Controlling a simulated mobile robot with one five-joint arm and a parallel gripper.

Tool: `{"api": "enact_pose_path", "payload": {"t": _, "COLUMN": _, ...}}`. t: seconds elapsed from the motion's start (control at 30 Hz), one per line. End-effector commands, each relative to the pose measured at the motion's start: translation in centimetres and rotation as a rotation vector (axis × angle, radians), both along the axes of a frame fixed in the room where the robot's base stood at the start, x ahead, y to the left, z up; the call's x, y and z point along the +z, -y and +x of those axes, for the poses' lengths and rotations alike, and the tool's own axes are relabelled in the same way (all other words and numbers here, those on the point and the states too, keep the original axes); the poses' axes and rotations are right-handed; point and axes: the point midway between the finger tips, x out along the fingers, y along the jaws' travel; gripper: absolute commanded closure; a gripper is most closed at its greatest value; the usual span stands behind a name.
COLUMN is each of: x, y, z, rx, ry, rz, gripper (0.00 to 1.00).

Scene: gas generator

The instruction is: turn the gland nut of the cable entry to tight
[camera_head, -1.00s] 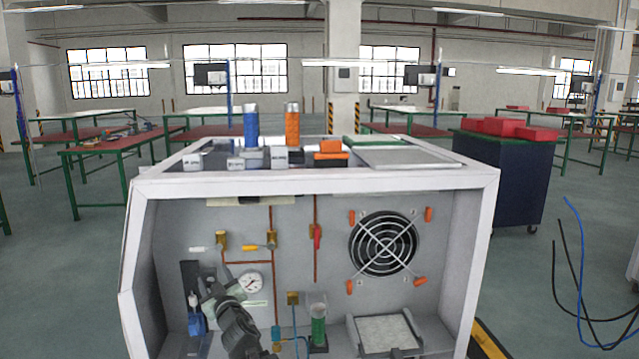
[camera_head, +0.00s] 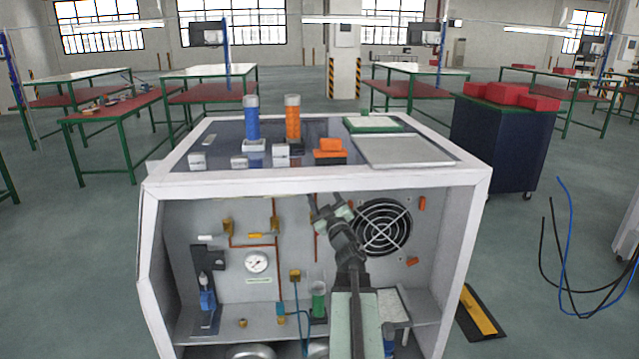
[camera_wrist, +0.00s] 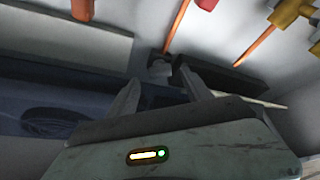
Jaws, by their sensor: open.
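My gripper (camera_head: 328,205) is raised inside the open-fronted cabinet, near the top and left of the fan. In the wrist view its two fingers (camera_wrist: 160,88) are spread apart with nothing gripped. A small dark grey round part (camera_wrist: 160,67) shows just beyond and between the fingertips, beside a long black block (camera_wrist: 200,80). It may be the gland nut of the cable entry, but I cannot tell for sure. In the head view my gripper and the cabinet's top edge cover that spot, so no gland nut can be made out there.
The white-framed cabinet (camera_head: 312,181) surrounds my arm. The fan (camera_head: 383,228) is right of my gripper. Brass valves (camera_head: 228,227) with copper pipes and a gauge (camera_head: 257,262) are to the left. A green cylinder (camera_head: 319,299) stands below. Loose cables (camera_head: 567,250) hang at right.

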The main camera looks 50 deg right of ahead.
Motion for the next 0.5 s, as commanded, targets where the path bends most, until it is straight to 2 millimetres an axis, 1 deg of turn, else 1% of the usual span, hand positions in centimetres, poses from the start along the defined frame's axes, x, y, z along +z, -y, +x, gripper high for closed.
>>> {"api": "enact_pose_path", "payload": {"t": 0.03, "x": 0.7, "y": 0.7, "z": 1.1, "rx": 0.000, "ry": 0.000, "rz": 0.001, "gripper": 0.42}}
{"api": "enact_pose_path", "payload": {"t": 0.1, "x": 1.0, "y": 1.2, "z": 2.1, "rx": 0.000, "ry": 0.000, "rz": 0.000, "gripper": 0.42}}
{"api": "enact_pose_path", "payload": {"t": 0.17, "x": 1.2, "y": 1.5, "z": 2.6, "rx": 0.000, "ry": 0.000, "rz": 0.000, "gripper": 0.42}}
{"api": "enact_pose_path", "payload": {"t": 0.27, "x": 1.2, "y": 1.6, "z": 3.0, "rx": 0.000, "ry": 0.000, "rz": 0.000, "gripper": 0.42}}
{"api": "enact_pose_path", "payload": {"t": 0.43, "x": 1.1, "y": 1.5, "z": 2.9, "rx": 0.000, "ry": 0.000, "rz": 0.000, "gripper": 0.42}}
{"api": "enact_pose_path", "payload": {"t": 0.47, "x": 1.1, "y": 1.5, "z": 2.9, "rx": 0.000, "ry": 0.000, "rz": 0.000, "gripper": 0.50}}
{"api": "enact_pose_path", "payload": {"t": 0.5, "x": 1.1, "y": 1.5, "z": 2.9, "rx": 0.000, "ry": 0.000, "rz": 0.000, "gripper": 0.61}}
